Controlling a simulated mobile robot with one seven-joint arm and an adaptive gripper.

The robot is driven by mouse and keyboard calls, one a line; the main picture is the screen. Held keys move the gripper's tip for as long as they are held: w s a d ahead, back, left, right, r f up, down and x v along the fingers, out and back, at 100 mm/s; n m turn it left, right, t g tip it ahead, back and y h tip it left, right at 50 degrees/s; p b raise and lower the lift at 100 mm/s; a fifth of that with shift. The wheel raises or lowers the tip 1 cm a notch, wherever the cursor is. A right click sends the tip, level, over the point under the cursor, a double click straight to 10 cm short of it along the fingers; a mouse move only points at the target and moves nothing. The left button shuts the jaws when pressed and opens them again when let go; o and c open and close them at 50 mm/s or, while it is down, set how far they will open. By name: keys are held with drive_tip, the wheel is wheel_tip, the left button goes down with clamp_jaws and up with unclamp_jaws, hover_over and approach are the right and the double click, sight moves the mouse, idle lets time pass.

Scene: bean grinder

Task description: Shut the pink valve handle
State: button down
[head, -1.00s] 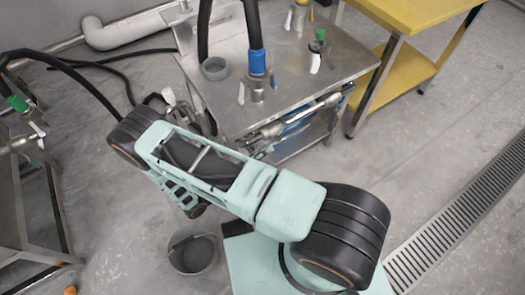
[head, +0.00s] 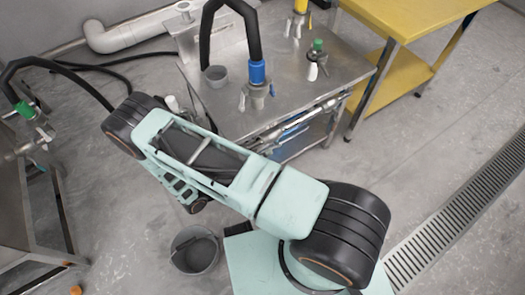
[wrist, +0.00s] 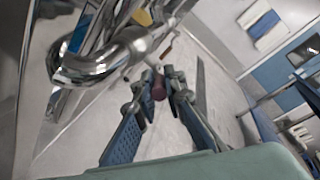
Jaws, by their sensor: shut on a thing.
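In the wrist view my gripper (wrist: 160,80) is shut, with its two blue-padded fingers converging on a small dark pink, rounded piece (wrist: 158,91), which looks like the pink valve handle. Only the part of it between the fingertips shows, so I cannot tell how far it is turned. A shiny bent metal pipe (wrist: 100,62) runs close by at the left of the fingers. In the head view my arm covers the gripper and the pink handle.
A yellow table (head: 415,15) stands at right. A grey bucket (head: 194,251) is on the floor near my base. Floor at right is open.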

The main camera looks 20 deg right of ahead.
drive_tip(key=r+y+p, duration=0.1)
drive_tip(key=r+g+p, duration=0.1)
drive_tip(key=p, duration=0.1)
drive_tip(key=shift+d+y, duration=0.25)
drive_tip(key=shift+y, duration=0.15)
drive_tip(key=shift+w+d+r+m+g+y+p, duration=0.15)
drive_tip(key=shift+y+p, duration=0.3)
drive_tip(key=shift+p, duration=0.25)
drive_tip(key=shift+d+r+m+g+y+p, duration=0.1)
drive_tip(key=shift+m+g+y+p, duration=0.05)
drive_tip(key=shift+y+p, duration=0.4)
drive_tip(key=shift+f, duration=0.1)
drive_tip(key=c, duration=2)
unclamp_jaws()
drive_tip(key=v, duration=1.2)
drive_tip(key=shift+f, duration=0.1)
